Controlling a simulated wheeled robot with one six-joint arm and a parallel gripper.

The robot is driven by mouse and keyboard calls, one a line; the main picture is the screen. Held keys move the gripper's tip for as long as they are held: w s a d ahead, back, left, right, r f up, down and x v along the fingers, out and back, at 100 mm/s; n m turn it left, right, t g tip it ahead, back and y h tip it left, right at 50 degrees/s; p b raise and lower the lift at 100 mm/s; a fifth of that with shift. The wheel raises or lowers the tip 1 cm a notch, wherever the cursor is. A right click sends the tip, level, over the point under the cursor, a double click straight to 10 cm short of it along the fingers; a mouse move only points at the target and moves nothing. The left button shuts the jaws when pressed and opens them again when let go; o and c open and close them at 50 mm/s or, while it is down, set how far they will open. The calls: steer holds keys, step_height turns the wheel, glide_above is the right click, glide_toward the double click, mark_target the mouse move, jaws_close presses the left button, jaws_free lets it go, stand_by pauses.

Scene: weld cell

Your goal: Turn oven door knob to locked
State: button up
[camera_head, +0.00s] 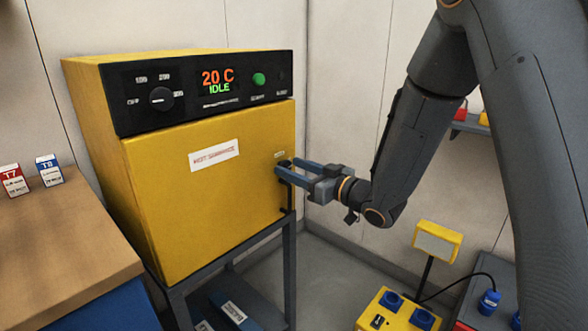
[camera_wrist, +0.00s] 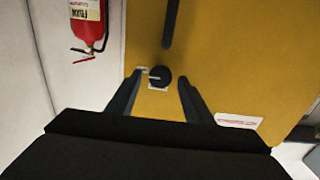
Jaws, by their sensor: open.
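The yellow oven (camera_head: 200,200) stands on a dark frame, with its door shut. Its door knob (camera_wrist: 160,76) is a dark round knob near the door's right edge in the head view. In the wrist view it lies between and just beyond my fingertips, with a pale label plate partly behind it. The label text is too small to read. My gripper (camera_head: 284,171) is open around the knob area; contact cannot be told. A dark vertical door handle (camera_head: 289,195) is beside the fingers, partly hidden. The display reads 20 C, IDLE.
A wooden-topped bench (camera_head: 60,225) with two small labelled boxes stands at left. A yellow box with blue sockets (camera_head: 398,312) and a lamp stand at lower right. A red fire extinguisher (camera_wrist: 88,22) hangs on the wall.

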steer(key=shift+c, duration=0.5)
steer(key=c, duration=0.9)
steer(key=shift+n, duration=0.4)
steer(key=n+b, duration=0.2)
steer(key=n, duration=0.1)
steer(key=shift+f+n, duration=0.1)
steer(key=shift+n, duration=0.2)
steer(key=n+b, duration=0.3)
steer(key=n, duration=0.1)
steer(key=shift+a+n, duration=0.1)
steer(key=shift+n, duration=0.2)
steer(key=n+b, duration=0.8)
steer(key=shift+s+f+n, duration=0.15)
steer(key=shift+n, duration=0.15)
steer(key=shift+n+b, duration=0.3)
steer(key=shift+b, duration=0.05)
